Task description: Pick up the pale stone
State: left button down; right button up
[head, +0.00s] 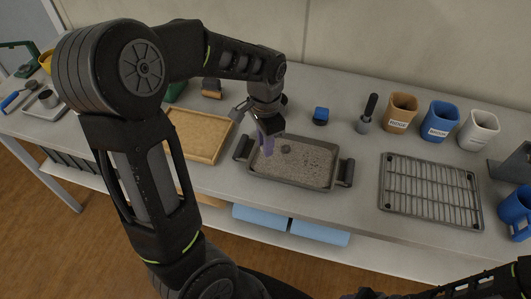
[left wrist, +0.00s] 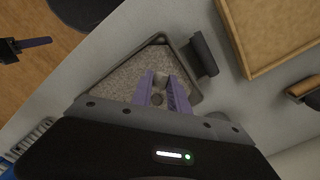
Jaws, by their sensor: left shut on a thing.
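My left gripper (head: 267,147) reaches down over the left part of a grey tray (head: 257,179) of grit. In the left wrist view its purple fingers (left wrist: 160,82) are closed on a small pale grey stone (left wrist: 161,77), which shows between the fingertips. The fingers hide this stone in the head view.
A wooden tray (head: 222,151) is left of the grit tray, and a wire rack (head: 432,190) is right. Behind stand a blue block (head: 321,116), a dark-handled tool (head: 367,114), and brown (head: 400,112), blue (head: 440,120) and white (head: 479,129) cups. Bare table lies between tray and rack.

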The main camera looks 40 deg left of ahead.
pick_arm(q)
notch_tip(320, 180, up, 5)
jog(key=shift+f, duration=0.15)
dwell(0.5)
